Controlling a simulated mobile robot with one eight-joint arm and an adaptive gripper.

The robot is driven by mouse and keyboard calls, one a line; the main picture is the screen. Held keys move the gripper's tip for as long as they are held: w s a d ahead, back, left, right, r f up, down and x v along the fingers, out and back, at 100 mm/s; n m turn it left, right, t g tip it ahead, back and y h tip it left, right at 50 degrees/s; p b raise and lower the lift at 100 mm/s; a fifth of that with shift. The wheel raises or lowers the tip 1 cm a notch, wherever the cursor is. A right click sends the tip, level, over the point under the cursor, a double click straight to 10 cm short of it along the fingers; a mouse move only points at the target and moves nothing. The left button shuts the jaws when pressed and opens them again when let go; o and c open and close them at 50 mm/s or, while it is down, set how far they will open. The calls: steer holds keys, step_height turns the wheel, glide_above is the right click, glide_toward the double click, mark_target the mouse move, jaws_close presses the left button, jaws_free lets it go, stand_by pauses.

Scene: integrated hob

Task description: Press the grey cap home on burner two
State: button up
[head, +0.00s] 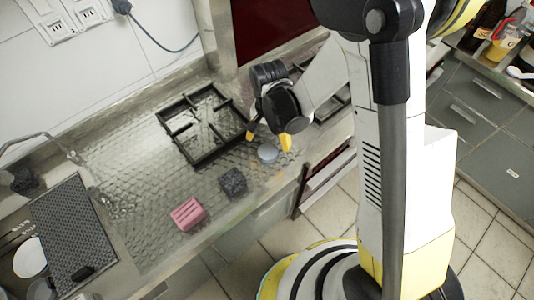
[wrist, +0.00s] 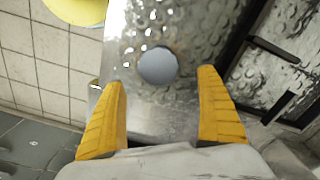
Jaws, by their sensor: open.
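The grey cap (head: 267,153) is a small round disc lying on the metal worktop in front of the black pan grate (head: 203,124). It also shows in the wrist view (wrist: 157,66), flat on the dimpled metal, beyond and between my fingertips. My gripper (head: 268,138) is open, its two yellow fingers pointing down just above and behind the cap. In the wrist view my gripper (wrist: 162,100) holds nothing between its fingers. Which burner is number two cannot be told; part of the hob is hidden behind my arm.
A dark block (head: 233,182) and a pink block (head: 188,213) stand on the worktop left of the cap. A dark drying mat (head: 73,230) lies further left by the tap. The worktop's front edge is close to the cap. The left middle of the worktop is clear.

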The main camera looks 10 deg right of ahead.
mark_target(268, 151)
steer(key=f+b, duration=0.1)
steer(key=f, duration=0.2)
steer(key=f+b, duration=0.1)
steer(key=f, duration=0.1)
steer(key=shift+s+f+b, duration=0.15)
steer(key=shift+s+b, duration=0.1)
steer(key=shift+b, duration=0.1)
steer(key=c, duration=1.4)
steer(key=shift+o, duration=0.2)
steer(key=shift+r+p, duration=0.4)
steer(key=shift+r, duration=0.25)
steer(key=r, duration=0.1)
steer(key=r+p, duration=0.2)
steer(key=r, duration=0.1)
steer(key=shift+d, duration=0.35)
steer(key=d+r+p, duration=0.1)
steer(key=d+r, duration=0.1)
steer(key=d, duration=0.1)
steer(key=d+r+p, duration=0.1)
steer(key=d, duration=0.2)
steer(key=d+r+p, duration=0.1)
steer(key=d+r, duration=0.1)
steer(key=d, duration=0.2)
steer(key=shift+w+r, duration=0.3)
steer(key=shift+d+r, duration=0.15)
steer(key=shift+d, duration=0.25)
